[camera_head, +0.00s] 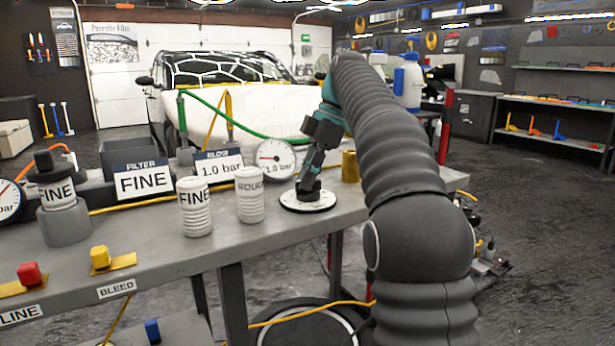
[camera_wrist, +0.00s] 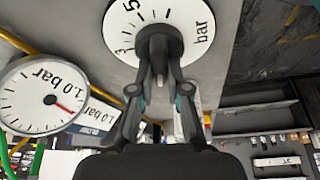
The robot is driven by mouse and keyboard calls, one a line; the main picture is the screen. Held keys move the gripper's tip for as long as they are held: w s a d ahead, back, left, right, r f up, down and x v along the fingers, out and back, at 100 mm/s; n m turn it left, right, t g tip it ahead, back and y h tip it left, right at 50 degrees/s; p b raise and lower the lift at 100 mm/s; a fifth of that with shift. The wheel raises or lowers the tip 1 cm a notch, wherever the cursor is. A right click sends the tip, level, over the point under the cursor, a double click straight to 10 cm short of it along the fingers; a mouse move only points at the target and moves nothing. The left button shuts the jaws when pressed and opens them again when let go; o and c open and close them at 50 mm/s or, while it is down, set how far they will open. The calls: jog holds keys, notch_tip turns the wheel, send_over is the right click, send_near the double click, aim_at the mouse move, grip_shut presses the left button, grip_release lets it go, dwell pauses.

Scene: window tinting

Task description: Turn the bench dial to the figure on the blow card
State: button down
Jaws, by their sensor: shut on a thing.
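The bench dial (camera_head: 308,203) is a round white plate with a dark central knob on the bench's right part. My gripper (camera_head: 309,186) reaches down over it, its fingers shut on the knob. In the wrist view, the dial (camera_wrist: 195,22) shows the figures 3 and 5 and the word bar; the jaws (camera_wrist: 158,72) close on the knob at its middle. Other figures are cut off or hidden. The blow card (camera_head: 219,168) reads 1.0 bar and stands left of the dial; it also shows in the wrist view (camera_wrist: 98,113), partly behind the gauge.
A round gauge (camera_head: 272,160) labelled 1.0 bar, with a red needle, stands between card and dial. White FINE (camera_head: 194,207) and ROUGH (camera_head: 250,196) filters stand left of the dial. A brass cylinder (camera_head: 350,166) is close on the right. A FILTER card (camera_head: 144,179) stands further left.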

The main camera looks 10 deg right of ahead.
jog(key=shift+n, duration=0.5)
jog(key=c, duration=1.1)
grip_release()
jog(key=shift+c, duration=0.2)
